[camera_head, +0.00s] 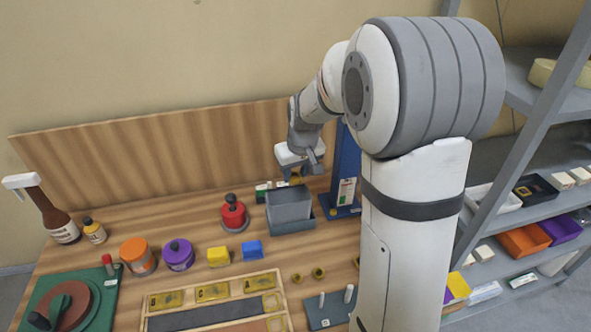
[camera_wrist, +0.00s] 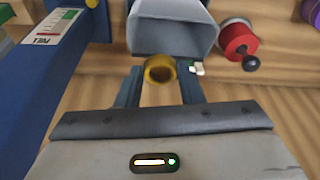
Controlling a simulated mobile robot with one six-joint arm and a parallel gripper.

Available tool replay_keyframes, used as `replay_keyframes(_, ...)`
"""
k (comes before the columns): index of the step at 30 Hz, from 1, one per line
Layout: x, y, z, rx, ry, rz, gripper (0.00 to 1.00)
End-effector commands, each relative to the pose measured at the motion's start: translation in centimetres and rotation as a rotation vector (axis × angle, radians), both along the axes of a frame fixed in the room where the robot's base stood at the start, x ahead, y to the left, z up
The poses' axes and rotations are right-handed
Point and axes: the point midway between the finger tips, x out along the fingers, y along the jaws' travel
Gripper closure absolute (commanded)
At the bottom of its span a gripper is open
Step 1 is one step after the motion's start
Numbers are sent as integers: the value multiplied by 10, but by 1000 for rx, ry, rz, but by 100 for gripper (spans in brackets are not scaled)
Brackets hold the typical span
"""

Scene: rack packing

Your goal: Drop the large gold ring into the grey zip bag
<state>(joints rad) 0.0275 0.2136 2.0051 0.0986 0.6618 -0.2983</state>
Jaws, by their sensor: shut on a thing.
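The grey zip bag (camera_head: 289,204) stands upright in a grey-blue holder (camera_head: 293,228) near the back of the wooden table. In the wrist view the bag (camera_wrist: 172,40) has its open mouth towards the camera. My gripper (camera_wrist: 161,80) is shut on the large gold ring (camera_wrist: 148,70), which sits between the two blue-grey fingertips. The ring overlaps the bag's near edge in the wrist view; I cannot tell its exact height above the mouth. In the head view my gripper (camera_head: 298,170) is above and just behind the bag, with the ring mostly hidden.
A blue stand (camera_head: 346,165) rises close to the bag's right. A red knobbed object (camera_head: 233,213) stands to its left. Two small gold rings (camera_head: 318,273) lie in front. A wooden tray (camera_head: 215,309), yellow and blue blocks and jars fill the front and left. Shelves (camera_head: 530,205) stand right.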

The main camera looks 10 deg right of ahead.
Motion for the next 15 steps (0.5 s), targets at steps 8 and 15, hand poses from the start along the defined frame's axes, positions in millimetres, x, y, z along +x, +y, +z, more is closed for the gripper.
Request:
replay_keyframes(8,0,-1,0,0,0,-1,49)
replay_keyframes(15,0,-1,1,0,0,-1,40)
